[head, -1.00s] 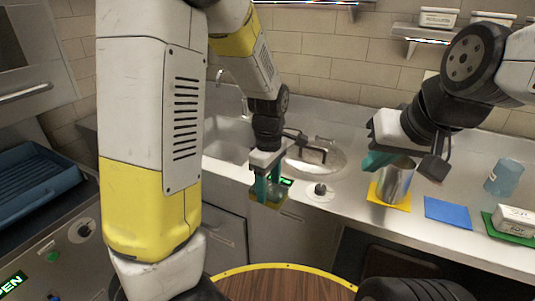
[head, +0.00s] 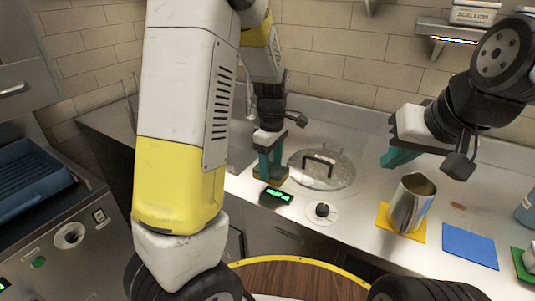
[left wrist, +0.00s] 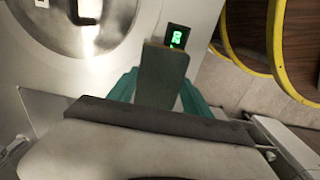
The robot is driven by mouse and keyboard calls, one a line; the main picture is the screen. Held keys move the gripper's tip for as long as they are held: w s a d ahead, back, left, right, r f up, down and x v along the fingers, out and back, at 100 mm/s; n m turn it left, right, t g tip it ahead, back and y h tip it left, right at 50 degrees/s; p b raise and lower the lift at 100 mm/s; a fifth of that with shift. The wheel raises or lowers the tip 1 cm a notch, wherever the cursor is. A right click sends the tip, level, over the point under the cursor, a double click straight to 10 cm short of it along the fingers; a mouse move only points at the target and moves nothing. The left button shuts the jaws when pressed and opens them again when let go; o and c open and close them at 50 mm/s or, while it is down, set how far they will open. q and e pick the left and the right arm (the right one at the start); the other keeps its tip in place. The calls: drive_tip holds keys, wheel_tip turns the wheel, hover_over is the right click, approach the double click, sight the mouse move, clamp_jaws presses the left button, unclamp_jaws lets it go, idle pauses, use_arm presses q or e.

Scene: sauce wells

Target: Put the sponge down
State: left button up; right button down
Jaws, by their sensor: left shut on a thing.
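My left gripper (head: 268,160) is shut on the sponge (head: 270,173), a small block with a yellowish lower edge, low at the counter's left part. It is left of the round lid and just behind the green-lit display. In the left wrist view the sponge (left wrist: 162,75) is a dark grey-green block between the teal fingers (left wrist: 158,90). I cannot tell whether its underside touches the counter. My right gripper (head: 398,158) hangs above and behind the metal pitcher, apart from it; its fingers overlap in view, so their opening is unclear.
The steel counter (head: 350,218) holds a lidded well (head: 325,178), a green display (head: 277,195), a knob (head: 322,210), a metal pitcher (head: 410,205) on a yellow mat (head: 384,218) and a blue mat (head: 470,245). A round wooden top (head: 300,280) is in front.

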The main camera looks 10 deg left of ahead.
use_arm(q)
drive_tip(key=w+a, duration=0.1)
drive_tip(key=w, duration=0.1)
drive_tip(key=w+a, duration=0.4)
drive_tip(key=shift+a+f, duration=0.1)
drive_tip(key=shift+f, duration=0.3)
drive_tip(key=shift+w+a+f, duration=0.1)
drive_tip(key=shift+w+f, duration=0.05)
drive_tip(key=shift+f, duration=1.6)
drive_tip(key=shift+f, duration=0.1)
drive_tip(key=o, duration=1.3)
